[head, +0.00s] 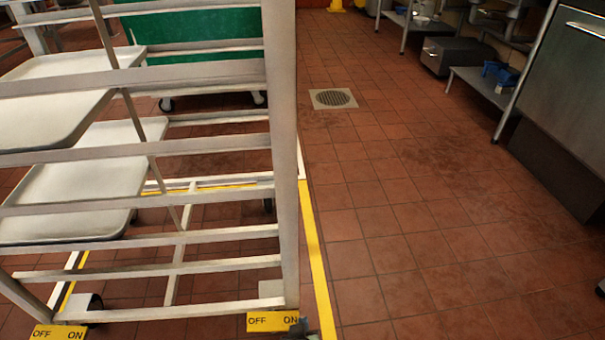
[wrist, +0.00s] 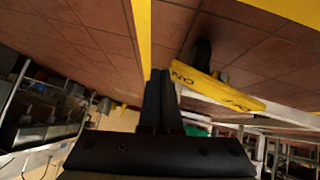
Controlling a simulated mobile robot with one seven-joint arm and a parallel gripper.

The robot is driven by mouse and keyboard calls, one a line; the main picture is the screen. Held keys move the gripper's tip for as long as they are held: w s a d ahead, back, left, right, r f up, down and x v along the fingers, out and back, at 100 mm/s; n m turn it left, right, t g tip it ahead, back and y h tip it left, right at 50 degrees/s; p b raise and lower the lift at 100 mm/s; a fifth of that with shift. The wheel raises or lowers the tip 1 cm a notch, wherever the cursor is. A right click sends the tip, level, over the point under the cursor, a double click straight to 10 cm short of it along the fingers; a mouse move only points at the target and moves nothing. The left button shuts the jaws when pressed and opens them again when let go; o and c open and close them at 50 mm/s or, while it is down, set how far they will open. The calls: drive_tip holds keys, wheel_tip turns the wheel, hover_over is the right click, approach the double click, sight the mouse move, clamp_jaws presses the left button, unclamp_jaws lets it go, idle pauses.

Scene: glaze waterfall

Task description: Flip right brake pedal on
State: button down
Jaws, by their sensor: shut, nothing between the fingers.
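The right brake pedal (head: 266,322) is a yellow plate marked OFF and ON at the foot of the rack's right post in the head view. It also shows upside down in the wrist view (wrist: 211,88). My gripper (wrist: 160,76) is shut and empty in the wrist view, its dark fingers together beside the pedal's ON end. I cannot tell whether they touch it. In the head view a small dark shape at the ON end is too unclear to name. The left brake pedal (head: 58,332) is a like yellow plate at the lower left.
The metal rack (head: 284,150) holds grey trays (head: 75,190) on the left. Yellow floor tape (head: 316,260) runs along its right side. Open red tile floor lies to the right, with a drain (head: 333,98). Steel kitchen equipment (head: 565,90) stands at the far right.

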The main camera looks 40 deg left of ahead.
drive_tip(key=s+d+r+p, duration=0.3)
drive_tip(key=d+r+p, duration=0.3)
drive_tip(key=r+p, duration=0.3)
drive_tip(key=shift+d+r, duration=0.35)
drive_tip(key=shift+r, duration=0.6)
